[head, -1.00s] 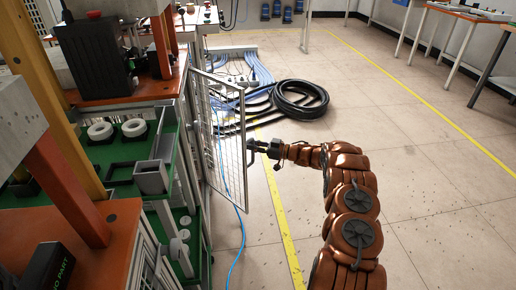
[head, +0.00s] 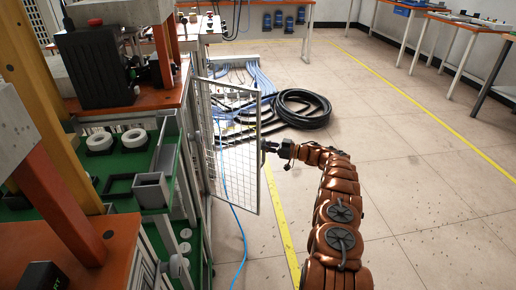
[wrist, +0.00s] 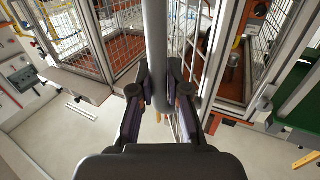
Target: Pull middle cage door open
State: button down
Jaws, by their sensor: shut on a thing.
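The middle cage door (head: 257,182) is a wire-mesh panel in a grey metal frame. In the head view it stands swung out from the cage side, over the floor. My gripper (head: 268,147) is at the door's outer edge, about mid-height, reaching in from the right. In the wrist view my gripper (wrist: 159,93) is shut on the grey vertical door handle (wrist: 155,40), one finger on each side of it. In the head view the handle is mostly hidden by the gripper and the door edge.
A coiled black hose (head: 303,110) and blue cables (head: 262,78) lie on the floor behind the door. A blue cable (head: 243,240) runs below the door.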

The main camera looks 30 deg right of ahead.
jog(key=shift+w, duration=0.1)
dwell(0.3)
jog(key=c, duration=1.1)
grip_release()
jog(key=shift+d, duration=0.1)
jog(key=shift+c, duration=0.2)
jog(key=v, duration=1.2)
